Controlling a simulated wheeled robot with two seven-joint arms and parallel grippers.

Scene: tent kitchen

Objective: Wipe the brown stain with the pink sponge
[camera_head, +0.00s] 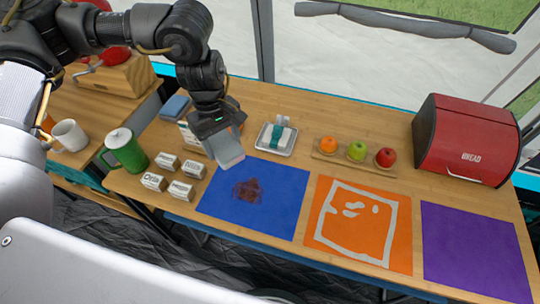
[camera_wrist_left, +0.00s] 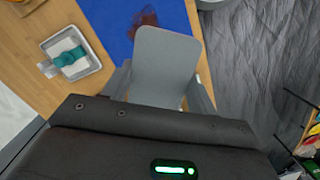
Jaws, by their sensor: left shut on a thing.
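The brown stain (camera_head: 248,190) lies on the blue mat (camera_head: 285,205), left of its middle. In the left wrist view the stain (camera_wrist_left: 147,17) shows partly, behind the held thing. My left gripper (camera_head: 222,135) is shut on a flat grey slab with rounded corners (camera_head: 229,156). The slab hangs near the blue mat's upper left corner, up and left of the stain; I cannot tell if it touches anything. In the left wrist view the grey slab (camera_wrist_left: 165,60) stands out between the fingers. I see no pink sponge. My right gripper is not in view.
A tray (camera_head: 262,147) with a white and teal item stands behind the blue mat. Several small white boxes (camera_head: 180,190) and a green jug (camera_head: 125,152) are left. An orange mat (camera_head: 325,240), purple mat (camera_head: 470,250), fruit board (camera_head: 325,157) and red bread box (camera_head: 465,140) are right.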

